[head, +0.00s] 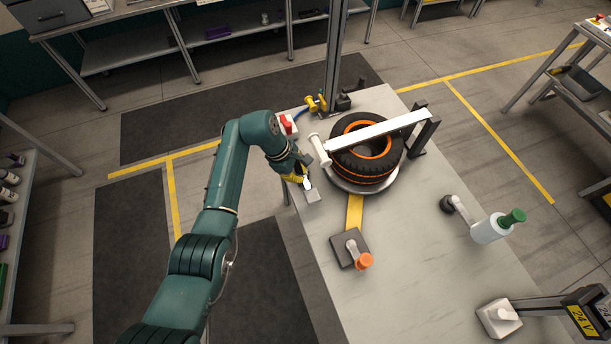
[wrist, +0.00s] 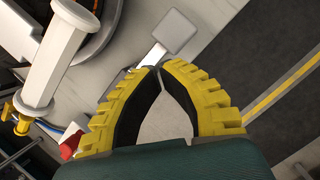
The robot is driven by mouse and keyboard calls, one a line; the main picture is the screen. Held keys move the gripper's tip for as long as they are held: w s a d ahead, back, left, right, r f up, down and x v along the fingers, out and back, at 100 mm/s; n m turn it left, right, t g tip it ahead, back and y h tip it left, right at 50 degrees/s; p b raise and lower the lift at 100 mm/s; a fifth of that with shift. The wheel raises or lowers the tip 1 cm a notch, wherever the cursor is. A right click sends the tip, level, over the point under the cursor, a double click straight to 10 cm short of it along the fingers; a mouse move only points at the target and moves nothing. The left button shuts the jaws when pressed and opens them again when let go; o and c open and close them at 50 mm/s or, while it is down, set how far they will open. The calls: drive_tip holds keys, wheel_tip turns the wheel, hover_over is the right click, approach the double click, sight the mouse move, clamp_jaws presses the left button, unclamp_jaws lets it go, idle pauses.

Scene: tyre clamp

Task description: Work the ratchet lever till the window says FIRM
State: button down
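The tyre (head: 367,150), black with orange rings, lies flat on a round plate on the bench. A white bar (head: 385,132) spans above it, with a pale cylindrical grip (head: 320,150) at its left end; that grip also shows in the wrist view (wrist: 52,65). A dark block with a pale lever and orange knob (head: 364,261) sits at the end of a yellow strap (head: 354,212). My gripper (head: 304,184) is at the bench's left edge. Its yellow fingertips (wrist: 160,69) nearly meet beside a pale strip (wrist: 154,55); whether they pinch it is unclear. I cannot read any window text.
A grey square plate (wrist: 175,31) lies just beyond the fingertips. A red part (head: 287,123) and a yellow fitting (head: 317,103) are at the bench's far left.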

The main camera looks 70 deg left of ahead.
sight(313, 195)
drive_tip(key=d+h+p, duration=0.1)
drive_tip(key=d+p, duration=0.1)
drive_tip(key=p, duration=0.1)
drive_tip(key=shift+n+t, duration=0.3)
drive_tip(key=shift+f, duration=0.25)
drive_tip(key=b+x, duration=0.5)
drive_tip(key=x, duration=0.1)
drive_tip(key=shift+f+b, duration=0.1)
drive_tip(key=shift+b, duration=0.3)
drive_tip(key=shift+w+d+f, duration=0.15)
drive_tip(key=shift+f, duration=0.05)
drive_tip(key=shift+b, duration=0.3)
